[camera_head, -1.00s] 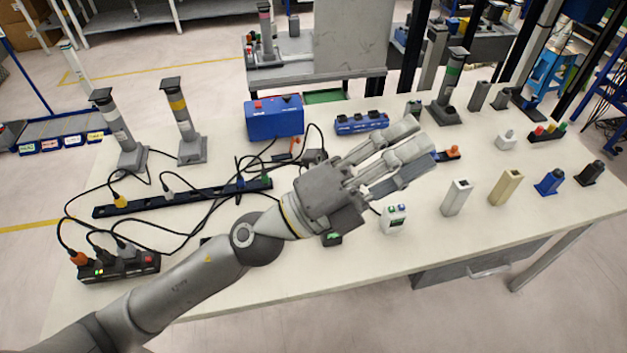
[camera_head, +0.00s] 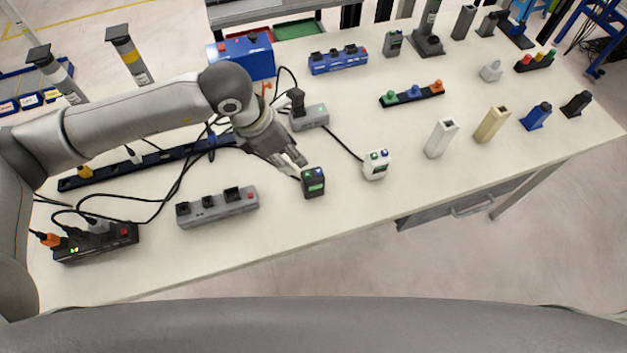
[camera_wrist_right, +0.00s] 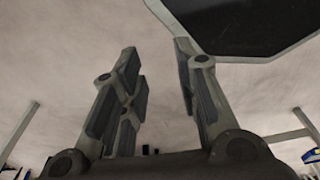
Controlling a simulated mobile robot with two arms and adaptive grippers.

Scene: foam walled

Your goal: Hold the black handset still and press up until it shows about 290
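The black handset (camera_head: 313,183) stands on the table near its front edge, with a green display and small buttons on top; its reading is too small to make out. My left gripper (camera_head: 295,164) is just up and left of it in the head view, pointing down towards it. Its fingers look apart, with nothing visible between them, and I see no clear grip on the handset. My right gripper (camera_wrist_right: 160,80) shows in the right wrist view, open and empty, its fingers wide apart.
A white handset (camera_head: 376,164) stands to the right of the black one. A grey power strip (camera_head: 218,207) lies to the left, and a grey box (camera_head: 309,117) with a cable is behind. Cables run across the left table. The front edge is close.

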